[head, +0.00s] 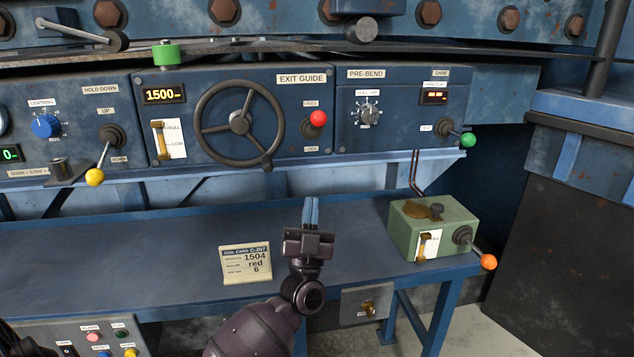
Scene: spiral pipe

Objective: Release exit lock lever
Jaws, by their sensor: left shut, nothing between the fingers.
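The exit lock lever is on the blue EXIT GUIDE panel (350,150), right of the black handwheel (238,123). Its red knob (318,118) sits between an upper label, which seems to read FREE, and a lower LOCK label (311,149). The knob is nearer the upper label and hides part of the lever's pivot. My left gripper (311,205) is shut and empty, with its fingers pointing up. In the picture it is below the red knob, in front of the panel and apart from it. My right gripper is not in view.
A blue bench (120,250) runs below the panels. It carries a job card (245,264) and a green box (403,240) with an orange-knobbed lever (488,262). A green-knobbed lever (468,139) is at right and a yellow-knobbed one (95,176) at left. The handwheel's grip juts out nearby.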

